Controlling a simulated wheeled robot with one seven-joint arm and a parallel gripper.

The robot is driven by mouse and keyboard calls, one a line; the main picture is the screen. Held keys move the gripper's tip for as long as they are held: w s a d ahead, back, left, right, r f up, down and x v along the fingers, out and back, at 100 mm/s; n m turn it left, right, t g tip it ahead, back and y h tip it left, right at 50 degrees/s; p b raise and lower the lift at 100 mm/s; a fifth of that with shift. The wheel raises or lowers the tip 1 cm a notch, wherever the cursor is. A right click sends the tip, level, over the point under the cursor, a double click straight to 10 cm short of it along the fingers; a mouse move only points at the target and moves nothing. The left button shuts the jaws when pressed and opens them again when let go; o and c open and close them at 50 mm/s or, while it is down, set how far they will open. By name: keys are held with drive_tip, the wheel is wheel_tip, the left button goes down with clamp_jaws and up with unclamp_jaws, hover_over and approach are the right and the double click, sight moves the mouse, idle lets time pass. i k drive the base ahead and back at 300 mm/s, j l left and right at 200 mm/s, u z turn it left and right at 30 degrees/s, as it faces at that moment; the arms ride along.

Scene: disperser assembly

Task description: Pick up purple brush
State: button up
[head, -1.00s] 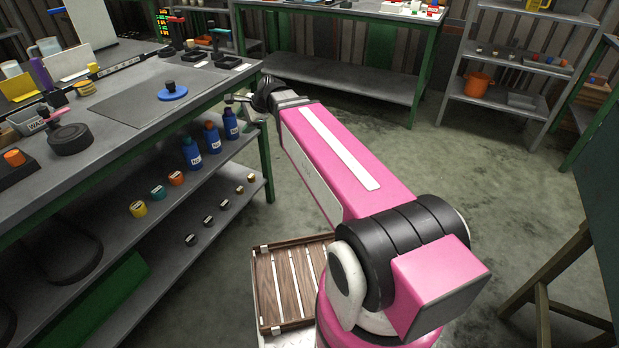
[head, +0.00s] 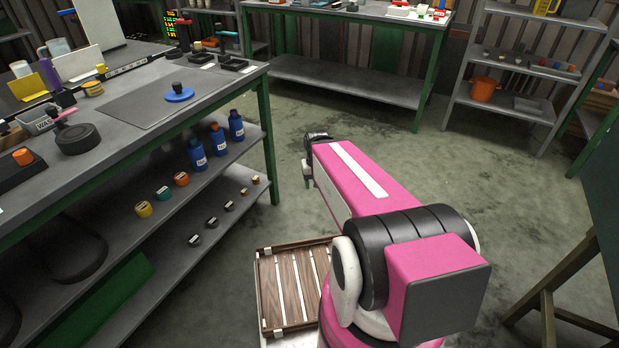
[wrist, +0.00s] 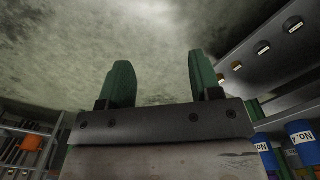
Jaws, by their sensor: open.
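I cannot make out a thing that is clearly a purple brush. A slim purple object (head: 49,75) stands among containers at the left back of the workbench; it is too small to tell what it is. A pink-handled tool (head: 66,114) lies by a round black piece at the bench's left. My gripper (wrist: 159,64) shows in the wrist view with two green fingers apart and nothing between them. It is over bare floor, right of the bench. In the head view my arm mostly hides it.
The workbench (head: 205,95) fills the left, with blue bottles (head: 217,140) and small jars on its lower shelf (head: 165,225). A slatted wooden tray (head: 270,290) is below my arm. A second table (head: 350,90) and a shelf rack (head: 500,110) stand behind. The floor between is clear.

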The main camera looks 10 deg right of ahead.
sight(45, 64)
drive_tip(key=u, duration=1.6)
drive_tip(key=i+l, duration=0.1)
drive_tip(key=l, duration=0.35)
drive_tip(key=i+l, duration=0.1)
drive_tip(key=l, duration=0.3)
drive_tip(key=i+l, duration=0.15)
drive_tip(key=l, duration=0.3)
drive_tip(key=i+l+u, duration=0.1)
drive_tip(key=l, duration=0.3)
drive_tip(key=k+j+z, duration=0.15)
drive_tip(key=i+l+u, duration=0.2)
drive_tip(key=k+j, duration=0.05)
